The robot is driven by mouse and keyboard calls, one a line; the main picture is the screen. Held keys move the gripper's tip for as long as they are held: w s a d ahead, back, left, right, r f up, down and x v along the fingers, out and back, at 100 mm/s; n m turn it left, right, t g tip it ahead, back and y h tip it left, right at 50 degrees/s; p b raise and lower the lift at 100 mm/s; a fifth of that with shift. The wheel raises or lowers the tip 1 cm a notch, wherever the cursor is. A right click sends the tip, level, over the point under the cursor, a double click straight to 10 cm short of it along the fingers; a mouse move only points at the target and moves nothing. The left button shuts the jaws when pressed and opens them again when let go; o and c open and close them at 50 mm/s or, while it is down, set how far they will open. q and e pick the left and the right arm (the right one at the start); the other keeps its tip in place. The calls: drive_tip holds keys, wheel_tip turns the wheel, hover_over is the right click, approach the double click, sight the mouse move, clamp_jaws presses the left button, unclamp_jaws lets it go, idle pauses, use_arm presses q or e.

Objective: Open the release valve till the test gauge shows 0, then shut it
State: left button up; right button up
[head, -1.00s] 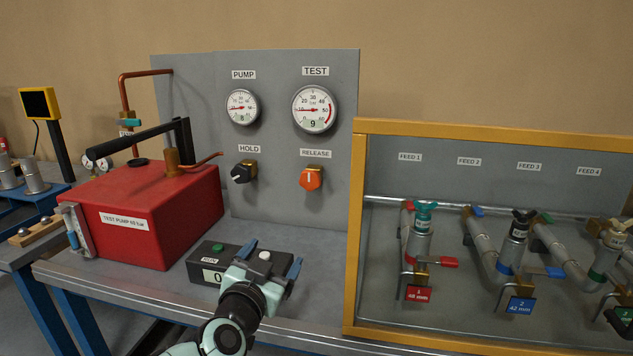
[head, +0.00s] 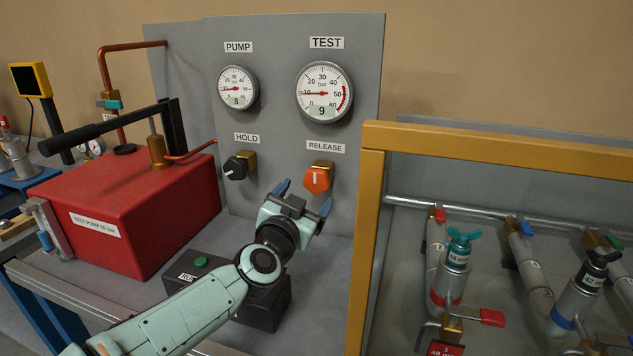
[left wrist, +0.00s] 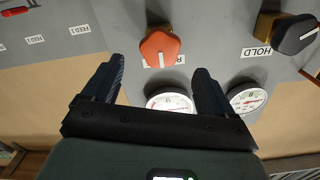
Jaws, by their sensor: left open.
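The orange release valve knob (head: 317,180) is on the grey panel under the RELEASE label, its white mark close to upright. It also shows in the left wrist view (left wrist: 160,48), ahead of and between the fingers. The test gauge (head: 323,92) reads 9 on its small display. My left gripper (head: 304,198) is open and empty, just below and in front of the knob, apart from it as far as I can tell. My right gripper is not in view.
The black hold knob (head: 238,167) is left of the release knob, under the pump gauge (head: 237,88), which reads about 8. A yellow frame (head: 368,240) stands close on the right. A black run box (head: 265,304) sits under my left arm. The red pump tank (head: 130,215) is at left.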

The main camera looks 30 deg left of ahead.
sight(315, 183)
use_arm(q)
drive_tip(key=p+x, duration=0.1)
drive_tip(key=x, duration=0.6)
drive_tip(key=shift+w+a, duration=0.1)
drive_tip(key=shift+w, duration=0.2)
drive_tip(key=shift+c, duration=0.3)
drive_tip(key=c, duration=0.9)
